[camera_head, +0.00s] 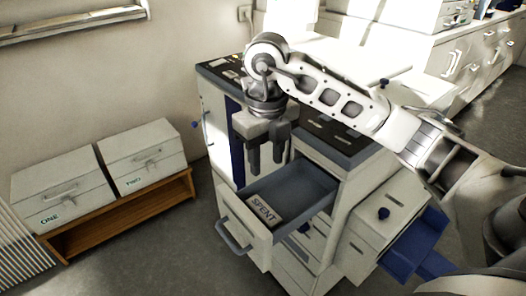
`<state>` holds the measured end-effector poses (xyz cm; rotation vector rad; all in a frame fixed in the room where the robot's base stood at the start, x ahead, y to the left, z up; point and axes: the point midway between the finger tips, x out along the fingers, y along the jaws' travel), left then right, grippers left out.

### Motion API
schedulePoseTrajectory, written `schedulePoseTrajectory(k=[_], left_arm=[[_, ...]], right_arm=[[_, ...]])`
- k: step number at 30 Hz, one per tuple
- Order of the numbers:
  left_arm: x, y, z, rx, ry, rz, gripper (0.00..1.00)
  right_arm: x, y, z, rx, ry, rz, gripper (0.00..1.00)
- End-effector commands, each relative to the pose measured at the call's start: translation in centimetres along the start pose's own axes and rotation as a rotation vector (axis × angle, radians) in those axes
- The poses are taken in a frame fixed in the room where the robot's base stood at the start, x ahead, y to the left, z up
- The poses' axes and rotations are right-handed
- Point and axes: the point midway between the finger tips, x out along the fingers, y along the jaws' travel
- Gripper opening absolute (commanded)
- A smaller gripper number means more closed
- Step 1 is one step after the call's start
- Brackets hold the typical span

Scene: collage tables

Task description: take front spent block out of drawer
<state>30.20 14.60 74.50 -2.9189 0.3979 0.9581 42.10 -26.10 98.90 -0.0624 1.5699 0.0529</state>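One block labelled SPENT (264,209) lies in the front part of an open drawer (312,199), close to the drawer's front panel. The drawer is pulled out of a white and blue cabinet and has a blue-grey inside. My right gripper (268,170) points down above the rear left of the drawer. Its two dark fingers are apart with a gap between them, and nothing shows in the gap. The gripper hides part of the drawer's left rim and the cabinet behind it. My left gripper is not in view.
Two white boxes marked ONE (62,188) and TWO (143,157) stand on a low wooden bench (120,214) at the left. A blue tray (412,246) sticks out from the cabinet at the lower right. Open floor lies between bench and cabinet.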

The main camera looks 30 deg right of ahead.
Motion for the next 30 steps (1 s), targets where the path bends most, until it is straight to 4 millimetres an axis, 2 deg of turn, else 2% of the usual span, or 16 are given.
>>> schedulePoseTrajectory(k=[7, 11, 14, 30], left_arm=[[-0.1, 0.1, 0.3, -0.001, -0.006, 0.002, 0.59], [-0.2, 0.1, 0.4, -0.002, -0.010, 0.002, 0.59], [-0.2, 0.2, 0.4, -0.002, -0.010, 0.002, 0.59], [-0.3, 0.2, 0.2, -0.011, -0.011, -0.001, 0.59]], right_arm=[[0.1, 0.1, 0.0, -0.003, 0.001, 0.004, 0.40], [0.9, 0.1, 0.0, -0.003, 0.003, 0.005, 0.40], [2.3, 0.1, -0.1, -0.004, 0.005, 0.005, 0.40], [12.7, 0.3, -0.1, -0.005, 0.005, 0.007, 0.40]])
